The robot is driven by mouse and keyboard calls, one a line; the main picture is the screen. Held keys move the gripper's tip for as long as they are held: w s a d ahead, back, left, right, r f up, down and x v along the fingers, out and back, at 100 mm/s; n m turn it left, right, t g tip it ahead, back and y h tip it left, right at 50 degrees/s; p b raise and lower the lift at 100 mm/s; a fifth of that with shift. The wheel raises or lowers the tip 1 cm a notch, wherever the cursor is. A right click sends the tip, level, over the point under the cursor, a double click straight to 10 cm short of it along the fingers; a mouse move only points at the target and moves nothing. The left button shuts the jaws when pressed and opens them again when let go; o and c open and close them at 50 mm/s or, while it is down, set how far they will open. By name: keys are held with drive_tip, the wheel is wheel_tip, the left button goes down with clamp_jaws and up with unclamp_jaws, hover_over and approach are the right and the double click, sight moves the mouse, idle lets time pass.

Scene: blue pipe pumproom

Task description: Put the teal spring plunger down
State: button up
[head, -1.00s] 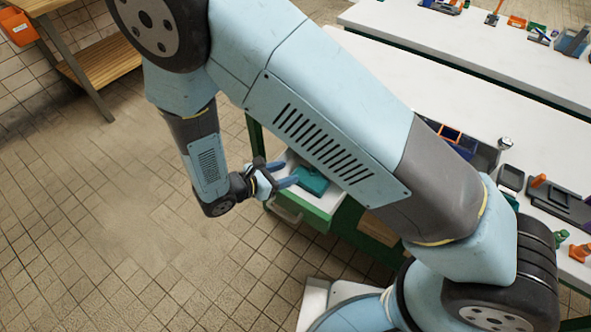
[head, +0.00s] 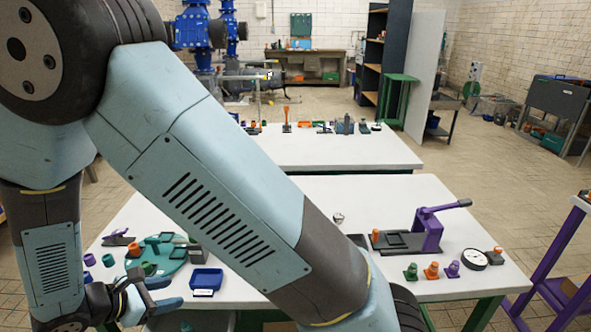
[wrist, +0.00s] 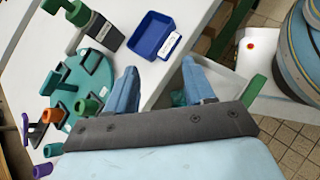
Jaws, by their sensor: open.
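My gripper (head: 167,293) is open beside the near left edge of the white bench. Its two blue fingers also show in the wrist view (wrist: 160,72), with nothing between them. A teal piece (head: 187,325) shows low down under the gripper, mostly cut off, at the drawer area. I cannot tell whether it is the spring plunger. Teal cylinders also stand by the round teal plate (wrist: 90,72) at the left of the wrist view; one teal cylinder (head: 108,260) shows in the head view.
A blue bin (head: 206,280) with a white label stands on the bench (head: 330,225) right of the gripper. A purple lever press (head: 430,232), small green, orange and purple knobbed parts and a dial gauge (head: 473,258) stand at right.

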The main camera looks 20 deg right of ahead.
drive_tip(key=w+d+r+m+g+y, duration=0.2)
drive_tip(key=d+r+m+g+y, duration=0.25)
drive_tip(key=d+r+m, duration=1)
drive_tip(key=s+d+r+m+t+y, duration=0.2)
drive_tip(key=s+d+r+m, duration=0.1)
drive_tip(key=s+d+r, duration=0.2)
drive_tip(key=s+d+r+m+t+y, duration=0.3)
drive_tip(key=s+d+r, duration=0.3)
drive_tip(key=d+r, duration=0.4)
drive_tip(key=shift+s+d, duration=0.15)
drive_tip(key=shift+d, duration=0.65)
